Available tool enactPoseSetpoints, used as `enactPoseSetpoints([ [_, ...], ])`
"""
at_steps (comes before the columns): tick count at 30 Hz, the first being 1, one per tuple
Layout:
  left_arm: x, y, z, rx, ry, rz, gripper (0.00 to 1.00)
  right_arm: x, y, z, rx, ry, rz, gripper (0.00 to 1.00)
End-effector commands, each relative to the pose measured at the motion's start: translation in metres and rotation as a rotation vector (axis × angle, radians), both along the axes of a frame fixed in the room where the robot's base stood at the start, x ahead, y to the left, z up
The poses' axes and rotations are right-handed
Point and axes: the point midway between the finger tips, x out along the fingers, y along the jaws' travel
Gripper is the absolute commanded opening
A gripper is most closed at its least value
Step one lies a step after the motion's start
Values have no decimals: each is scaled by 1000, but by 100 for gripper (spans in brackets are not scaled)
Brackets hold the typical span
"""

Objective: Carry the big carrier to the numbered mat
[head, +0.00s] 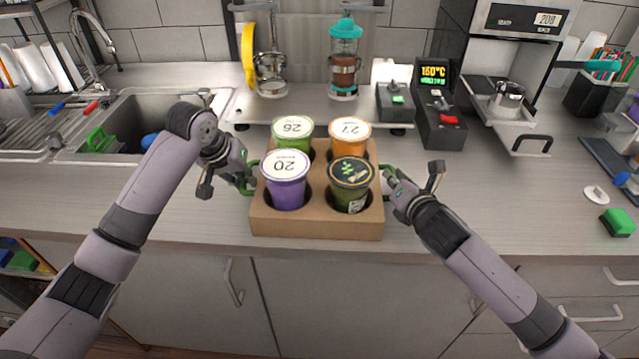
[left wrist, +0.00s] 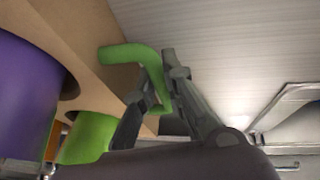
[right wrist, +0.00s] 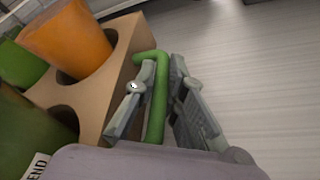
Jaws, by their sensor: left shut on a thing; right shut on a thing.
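The big carrier (head: 315,226) is a brown cardboard block with several cups in its holes, near the counter's front edge in the head view. It holds a purple cup (head: 287,190), a dark green cup (head: 350,197), a light green cup (head: 297,148) and an orange cup (head: 348,150). My left gripper (head: 250,180) is shut on the carrier's green left handle (left wrist: 140,60). My right gripper (head: 390,180) is shut on the green right handle (right wrist: 156,100). The carrier looks level; whether it touches the counter is unclear. I cannot identify a numbered mat.
A sink (head: 150,115) lies at the left. A coffee machine (head: 520,50) is at the back right. Counter to the carrier's right is largely clear, up to a green sponge (head: 618,221).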

Motion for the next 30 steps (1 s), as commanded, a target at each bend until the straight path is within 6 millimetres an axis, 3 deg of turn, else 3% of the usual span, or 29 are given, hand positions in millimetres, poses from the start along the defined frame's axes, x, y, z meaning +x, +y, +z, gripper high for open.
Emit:
enactPoseSetpoints([
  [11,2,-1,14,-3,-9,-1,0,1,0,14,1,-9,1,0],
  [30,2,-1,54,-3,-9,-1,0,1,0,55,1,-11,1,0],
])
